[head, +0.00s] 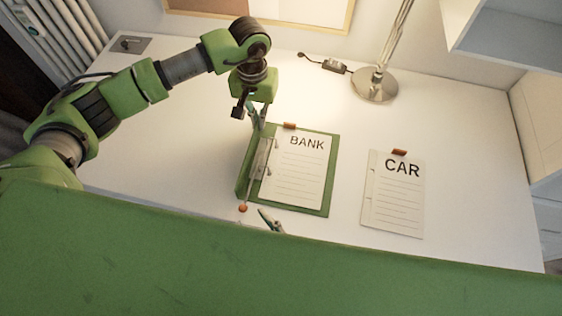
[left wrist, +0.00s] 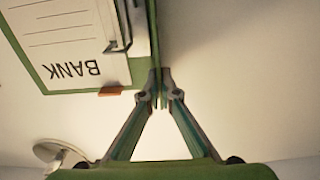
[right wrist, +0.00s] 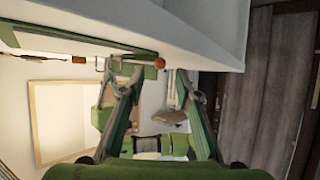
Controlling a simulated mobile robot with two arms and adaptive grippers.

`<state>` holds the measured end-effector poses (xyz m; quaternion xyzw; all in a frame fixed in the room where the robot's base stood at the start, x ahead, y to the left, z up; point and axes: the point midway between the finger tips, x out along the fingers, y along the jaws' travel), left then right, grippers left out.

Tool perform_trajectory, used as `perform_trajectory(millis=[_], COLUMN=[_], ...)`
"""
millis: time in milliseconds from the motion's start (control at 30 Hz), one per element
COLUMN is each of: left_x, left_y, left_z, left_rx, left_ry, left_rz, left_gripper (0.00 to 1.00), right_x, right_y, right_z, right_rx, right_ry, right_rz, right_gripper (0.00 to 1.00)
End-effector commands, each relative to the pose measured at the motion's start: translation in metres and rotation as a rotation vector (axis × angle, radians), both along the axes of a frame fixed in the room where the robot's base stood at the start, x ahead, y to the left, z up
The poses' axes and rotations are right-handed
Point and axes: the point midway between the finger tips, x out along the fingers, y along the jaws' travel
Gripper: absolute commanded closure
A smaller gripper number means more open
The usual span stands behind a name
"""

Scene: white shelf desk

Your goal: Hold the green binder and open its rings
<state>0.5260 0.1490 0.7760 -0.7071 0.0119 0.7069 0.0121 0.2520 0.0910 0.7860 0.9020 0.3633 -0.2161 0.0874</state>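The green binder (head: 331,180) lies open on the white desk with a BANK sheet (head: 301,180) in it. Its ring mechanism (head: 262,160) runs along the left side, with an orange ball (head: 243,208) at the near end. My left gripper (head: 258,118) is at the binder's far left corner. In the left wrist view its fingertips (left wrist: 158,78) are closed together on the end of the green cover edge (left wrist: 153,35). My right gripper (head: 268,218) is at the desk's front edge, near the ball. In the right wrist view its fingers (right wrist: 160,80) are apart, with the ball (right wrist: 160,62) just beyond the gap.
A CAR sheet (head: 400,195) with an orange tab lies to the binder's right. A lamp base (head: 374,86) and a cable switch (head: 333,66) are at the back. A shelf (head: 508,45) stands at the back right. The desk left of the binder is clear.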

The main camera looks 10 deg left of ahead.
Motion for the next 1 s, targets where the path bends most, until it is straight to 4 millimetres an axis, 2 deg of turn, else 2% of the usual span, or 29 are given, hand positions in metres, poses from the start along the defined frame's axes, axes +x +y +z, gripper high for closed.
perform_trajectory(millis=[200, 400, 867, 967, 1000], left_x=[-0.001, -0.001, -0.002, -0.002, -0.002], left_y=[0.000, 0.000, -0.001, -0.001, -0.001], left_z=[-0.001, -0.001, -0.001, -0.001, -0.001], left_rx=[0.001, 0.001, -0.002, -0.002, -0.003], left_ry=[0.003, 0.003, 0.004, 0.004, 0.004], left_rz=[-0.001, -0.001, -0.001, -0.001, -0.001], left_gripper=[1.00, 1.00, 1.00, 1.00, 1.00], right_x=[0.022, 0.035, 0.041, 0.041, 0.041], right_y=[0.020, 0.034, 0.040, 0.040, 0.040], right_z=[-0.015, -0.025, -0.031, -0.031, -0.031], right_rx=[0.000, 0.001, 0.000, -0.001, -0.001], right_ry=[-0.002, 0.000, 0.002, 0.003, 0.003], right_rz=[0.000, -0.001, 0.000, 0.000, 0.000], right_gripper=[0.69, 0.69, 0.69, 0.86, 0.86])
